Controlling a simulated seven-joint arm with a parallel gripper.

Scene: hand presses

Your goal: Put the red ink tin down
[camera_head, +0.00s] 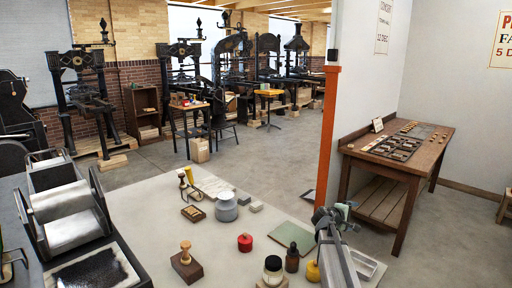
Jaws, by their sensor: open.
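The red ink tin (245,242) is a small round red tin with a knob on top. It stands upright on the pale tabletop (225,270), near the middle of the table, with nothing touching it. My gripper (334,214) is at the table's right side, well to the right of the tin and apart from it. It is open, and I see nothing held in it. My arm hides part of the table's right edge.
Near the tin stand a black-lidded jar (272,268), a dark bottle (292,258), a yellow tin (313,271), a green plate (291,239), a grey pot (227,207) and a wooden stamp (187,261). A roller press (70,208) fills the left. Bare tabletop surrounds the tin.

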